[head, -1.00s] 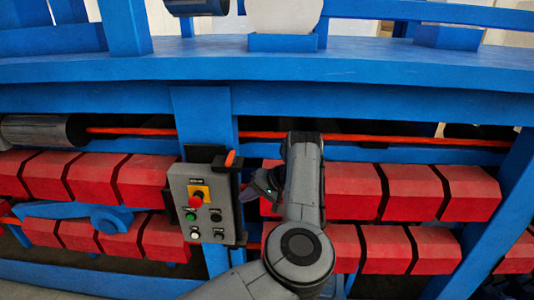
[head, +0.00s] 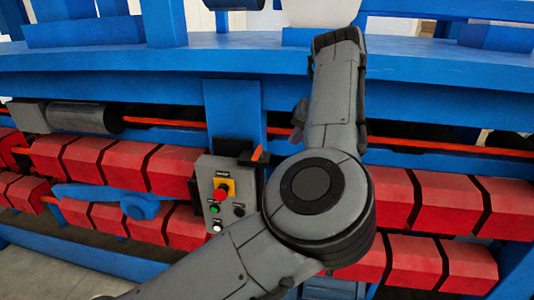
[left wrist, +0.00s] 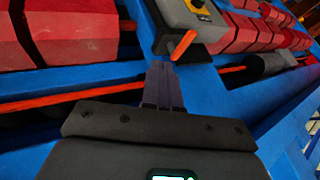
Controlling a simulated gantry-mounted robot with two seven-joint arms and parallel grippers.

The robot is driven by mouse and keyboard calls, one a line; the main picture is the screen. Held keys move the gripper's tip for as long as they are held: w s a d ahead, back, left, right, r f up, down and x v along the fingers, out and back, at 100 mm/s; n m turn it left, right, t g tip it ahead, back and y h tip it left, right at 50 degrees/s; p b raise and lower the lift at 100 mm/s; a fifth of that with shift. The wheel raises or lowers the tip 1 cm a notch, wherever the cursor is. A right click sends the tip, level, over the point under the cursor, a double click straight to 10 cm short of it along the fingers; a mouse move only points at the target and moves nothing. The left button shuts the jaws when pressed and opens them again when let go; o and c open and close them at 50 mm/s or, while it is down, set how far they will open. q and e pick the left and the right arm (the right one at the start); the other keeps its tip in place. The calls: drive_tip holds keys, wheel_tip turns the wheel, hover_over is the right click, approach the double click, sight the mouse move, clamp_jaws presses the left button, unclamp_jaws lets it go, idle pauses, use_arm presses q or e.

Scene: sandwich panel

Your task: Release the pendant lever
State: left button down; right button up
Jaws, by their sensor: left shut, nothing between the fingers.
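The grey pendant box (head: 209,178) hangs on a blue post. It has a red knob on a yellow plate and several buttons. The orange pendant lever (head: 258,153) sticks up at the box's upper right on a dark bracket. In the left wrist view, the orange lever (left wrist: 183,45) slants at the edge of the pendant box (left wrist: 186,13). My left gripper (left wrist: 160,68) is shut and empty, its tips just below the lever; I cannot tell whether they touch. In the head view my left arm mostly hides that gripper. My right gripper is not in view.
A blue beam (head: 180,67) runs across above the pendant. Rows of red blocks (head: 128,165) flank the post, with a thin orange-red rod (head: 165,122) above them. A grey cylinder (head: 85,117) sits at left. Blue framework leaves little room around the pendant.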

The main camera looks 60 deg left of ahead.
sight(258, 157)
use_arm(q)
drive_tip(key=s+a+f, duration=0.4)
drive_tip(key=a+f, duration=0.4)
drive_tip(key=shift+a, duration=0.35)
idle(0.5)
